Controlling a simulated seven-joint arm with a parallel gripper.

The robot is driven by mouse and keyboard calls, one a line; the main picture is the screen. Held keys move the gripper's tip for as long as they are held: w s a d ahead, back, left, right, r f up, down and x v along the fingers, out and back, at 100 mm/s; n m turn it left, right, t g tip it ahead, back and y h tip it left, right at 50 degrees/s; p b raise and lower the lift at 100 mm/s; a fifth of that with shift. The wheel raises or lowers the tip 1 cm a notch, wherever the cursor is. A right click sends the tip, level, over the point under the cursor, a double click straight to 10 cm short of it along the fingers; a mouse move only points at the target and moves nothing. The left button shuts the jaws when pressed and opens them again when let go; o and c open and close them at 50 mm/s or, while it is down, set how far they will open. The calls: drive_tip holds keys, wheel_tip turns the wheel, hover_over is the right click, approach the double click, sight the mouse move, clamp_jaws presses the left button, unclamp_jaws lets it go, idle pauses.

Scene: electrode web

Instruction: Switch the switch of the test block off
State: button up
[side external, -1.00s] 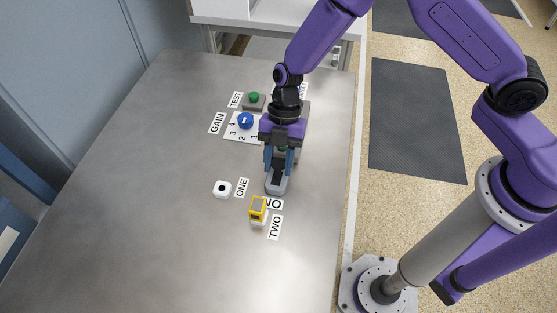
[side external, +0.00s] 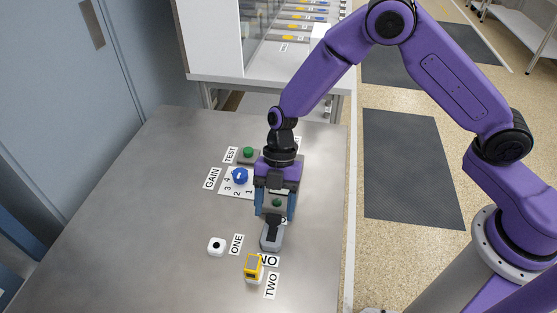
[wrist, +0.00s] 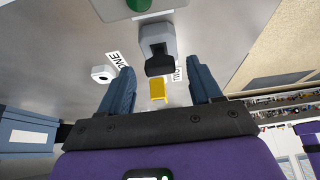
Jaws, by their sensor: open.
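A grey block (side external: 271,238) with a black switch piece (side external: 273,226) on it lies on the table just below my gripper in the side view. The grey block (wrist: 146,42) also shows upper middle in the wrist view, with its black piece (wrist: 159,66) toward me. My gripper (side external: 274,215) is open and points down, apart from the block as far as I see. The wrist view shows its two blue fingers spread and nothing held. A TEST label (side external: 230,155) lies beside a grey box with a green button (side external: 248,152). My gripper covers part of another label near it.
A second green button (side external: 277,202) shows between my fingers. A blue knob (side external: 240,176) sits on the GAIN plate. A white block (side external: 216,246) lies by ONE, a yellow-topped block (side external: 254,266) by TWO. The left table surface (side external: 150,210) is clear.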

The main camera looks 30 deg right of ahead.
drive_tip(key=v, duration=1.4)
drive_tip(key=shift+d, duration=0.15)
drive_tip(key=shift+r, duration=0.15)
drive_tip(key=s+d+r+m+t+h, duration=0.1)
drive_tip(key=s+d+r+m+t, duration=0.1)
drive_tip(key=s+d+m, duration=0.5)
drive_tip(key=s+d+r+m+t+h, duration=0.1)
drive_tip(key=s+d+m, duration=0.6)
drive_tip(key=s, duration=1.1)
drive_tip(key=shift+d+r+t+h, duration=0.5)
drive_tip(key=shift+d+r, duration=0.65)
drive_tip(key=shift+d, duration=1.1)
drive_tip(key=shift+s, duration=0.15)
